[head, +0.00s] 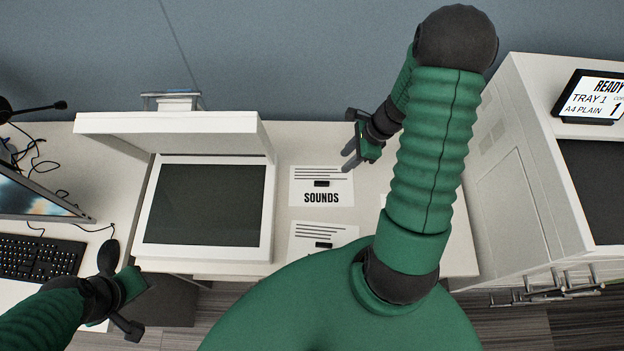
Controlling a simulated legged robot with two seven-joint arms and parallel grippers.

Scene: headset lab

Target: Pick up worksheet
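A white worksheet (321,198) marked SOUNDS, with printed lines and a small black block on it, lies flat on the white table right of the scanner. A second, similar sheet (305,241) lies nearer to me, its lower part hidden by my green body. My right gripper (350,139) is at the upper right of the SOUNDS sheet, its fingers apart and empty. I cannot tell whether its nearer finger touches the sheet. My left gripper (124,290) is at the lower left, fingers spread and empty, away from both sheets.
A scanner with a dark glass (205,204) and raised lid (170,123) stands left of the sheets. A keyboard (38,258) and monitor (35,192) are at far left. A white printer (515,160) with a READY display (592,98) stands at right.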

